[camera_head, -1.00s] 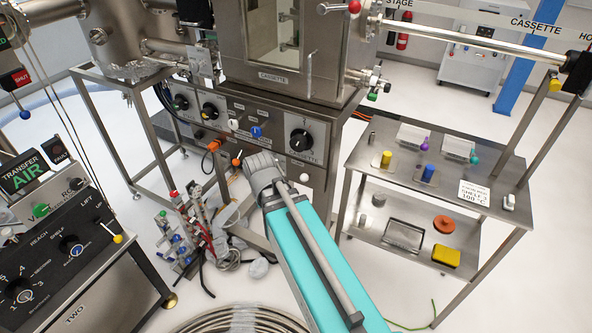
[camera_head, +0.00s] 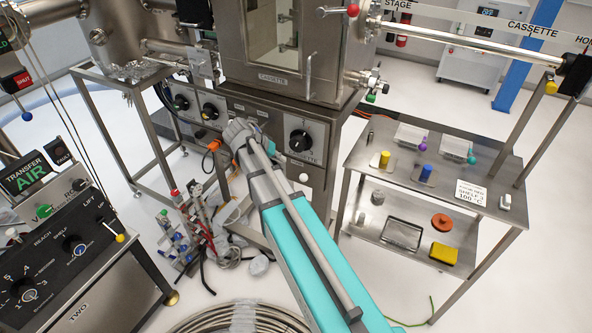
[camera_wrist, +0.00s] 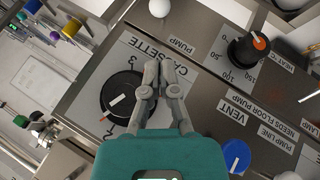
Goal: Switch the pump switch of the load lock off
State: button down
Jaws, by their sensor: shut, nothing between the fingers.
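My gripper (camera_head: 238,130) is shut and empty, in front of the control panel under the cassette chamber. In the wrist view my fingertips (camera_wrist: 163,66) are together over the panel, beside a large black CASSETTE selector (camera_wrist: 122,98). That selector also shows in the head view (camera_head: 301,141). A PUMP label (camera_wrist: 181,46) lies beyond my fingertips, with a white ball knob (camera_wrist: 159,7) near it. The same white ball shows low on the panel in the head view (camera_head: 304,178). I cannot read a load lock label. Contact with the panel cannot be told.
A blue VENT knob (camera_wrist: 236,156) and a black HEAT dial with orange mark (camera_wrist: 249,49) sit close to my gripper. A steel shelf cart (camera_head: 350,190) stands at right. Cables and small valves crowd the floor at left.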

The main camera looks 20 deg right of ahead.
aim_at(305, 177)
jog(key=shift+f, duration=0.15)
jog(key=b+x, duration=0.7)
jog(key=x, duration=0.2)
jog(key=shift+d+f+b, duration=0.3)
jog(key=shift+b, duration=0.05)
dwell(0.3)
